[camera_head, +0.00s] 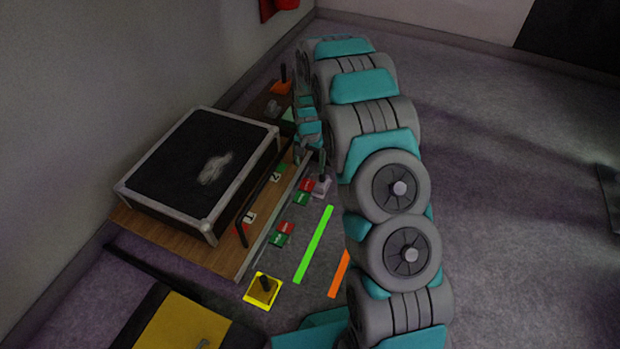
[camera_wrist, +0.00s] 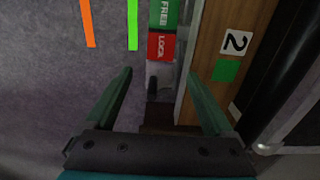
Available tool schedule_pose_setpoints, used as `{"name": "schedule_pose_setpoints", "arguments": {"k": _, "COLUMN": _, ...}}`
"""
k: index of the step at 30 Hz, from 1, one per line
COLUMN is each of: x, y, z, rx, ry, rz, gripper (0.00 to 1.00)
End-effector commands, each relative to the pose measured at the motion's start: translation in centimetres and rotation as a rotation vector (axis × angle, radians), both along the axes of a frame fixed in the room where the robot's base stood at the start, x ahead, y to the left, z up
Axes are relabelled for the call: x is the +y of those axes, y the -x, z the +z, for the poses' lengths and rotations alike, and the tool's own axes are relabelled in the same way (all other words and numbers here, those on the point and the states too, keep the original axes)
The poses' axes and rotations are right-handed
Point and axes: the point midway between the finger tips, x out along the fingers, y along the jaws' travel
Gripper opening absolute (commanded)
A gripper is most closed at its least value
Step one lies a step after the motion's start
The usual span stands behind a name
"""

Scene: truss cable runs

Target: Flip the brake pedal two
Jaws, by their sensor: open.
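The number 2 card stands on the wooden board, in the head view (camera_head: 280,168) and in the wrist view (camera_wrist: 235,42), with a green square beside it. A green FREE label (camera_wrist: 164,14) and a red LOCK label (camera_wrist: 161,47) lie in line beside the board. A small grey piece beyond the LOCK label (camera_wrist: 158,82), likely brake pedal two, lies between my fingers; its position is hard to read. In the head view a pale base with a dark upright lever (camera_head: 321,187) stands near these labels. My gripper (camera_wrist: 160,74) is open and empty; it is small in the head view (camera_head: 311,158).
A black case with metal edges (camera_head: 205,170) sits on the wooden board (camera_head: 180,243). A yellow square with a dark lever (camera_head: 263,291) is near the front. Green (camera_head: 314,245) and orange (camera_head: 339,274) floor strips lie beside the rail. Open floor is at right.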

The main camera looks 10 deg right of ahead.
Motion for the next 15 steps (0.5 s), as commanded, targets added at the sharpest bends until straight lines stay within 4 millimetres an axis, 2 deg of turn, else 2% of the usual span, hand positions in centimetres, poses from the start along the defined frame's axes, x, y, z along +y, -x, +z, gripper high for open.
{"name": "schedule_pose_setpoints", "arguments": {"k": 5, "x": 0.0, "y": 0.1, "z": -1.5, "rx": 0.001, "ry": 0.0, "rz": 0.001, "gripper": 0.88}}
{"name": "schedule_pose_setpoints", "arguments": {"k": 15, "x": 0.0, "y": 0.1, "z": -6.6, "rx": 0.004, "ry": 0.0, "rz": 0.001, "gripper": 0.88}}
